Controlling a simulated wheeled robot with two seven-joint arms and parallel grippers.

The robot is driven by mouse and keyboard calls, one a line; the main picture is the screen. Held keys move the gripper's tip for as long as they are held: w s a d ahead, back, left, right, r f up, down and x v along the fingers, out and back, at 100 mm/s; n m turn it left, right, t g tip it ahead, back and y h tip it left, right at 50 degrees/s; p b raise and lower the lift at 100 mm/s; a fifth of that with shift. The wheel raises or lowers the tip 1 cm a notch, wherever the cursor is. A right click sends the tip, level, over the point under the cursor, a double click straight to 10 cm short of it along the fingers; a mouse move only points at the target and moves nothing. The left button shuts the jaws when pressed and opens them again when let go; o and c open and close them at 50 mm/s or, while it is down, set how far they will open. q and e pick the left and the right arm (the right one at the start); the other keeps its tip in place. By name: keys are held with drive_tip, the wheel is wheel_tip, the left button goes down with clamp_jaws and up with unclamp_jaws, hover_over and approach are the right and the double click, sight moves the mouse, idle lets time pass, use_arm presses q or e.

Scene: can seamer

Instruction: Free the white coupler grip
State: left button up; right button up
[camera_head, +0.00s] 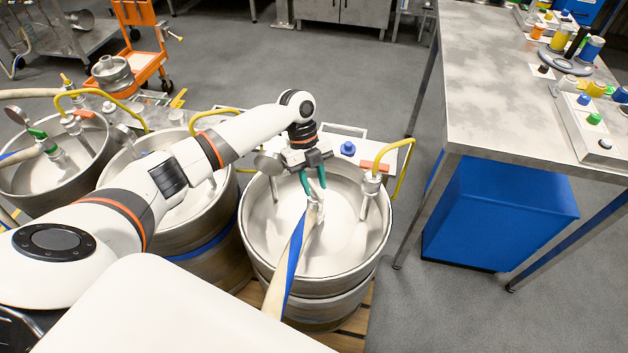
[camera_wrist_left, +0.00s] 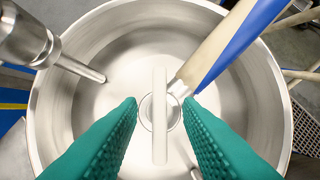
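The white coupler grip (camera_wrist_left: 160,138) is an upright bar in the middle of the left wrist view, over a round metal fitting at the centre of a steel keg (camera_head: 262,235). My left gripper (camera_head: 312,183) is over this keg, its green ribbed fingers pointing down. In the left wrist view the fingers are open, one each side of the grip, with a visible gap on both sides. A beige and blue hose (camera_head: 291,265) meets the metal coupler beside the grip. My right gripper is not in view.
A metal post with a nozzle (camera_wrist_left: 30,40) stands inside the keg rim. Yellow hoses (camera_head: 405,168) and a panel with a blue knob (camera_head: 348,148) are behind. Other kegs (camera_head: 60,175) stand left. A metal table (camera_head: 505,85) is right; grey floor separates it from the keg.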

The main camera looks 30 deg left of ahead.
use_arm(q)
drive_tip(key=shift+f, duration=0.2)
drive_tip(key=shift+c, duration=0.2)
clamp_jaws()
drive_tip(key=shift+r, duration=0.1)
drive_tip(key=n+t+p, duration=0.1)
drive_tip(key=n+p, duration=0.2)
drive_tip(key=shift+s+r+p, duration=0.1)
drive_tip(key=shift+r+p, duration=0.1)
drive_tip(key=shift+p, duration=0.15)
drive_tip(key=n+t+p, duration=0.1)
drive_tip(key=n+p, duration=0.2)
drive_tip(key=shift+h, duration=0.3)
drive_tip(key=shift+s+f+n+t+p, duration=0.1)
drive_tip(key=shift+f+n+t+p, duration=0.1)
drive_tip(key=shift+n+t+p, duration=1)
drive_tip(key=shift+n+g, duration=0.4)
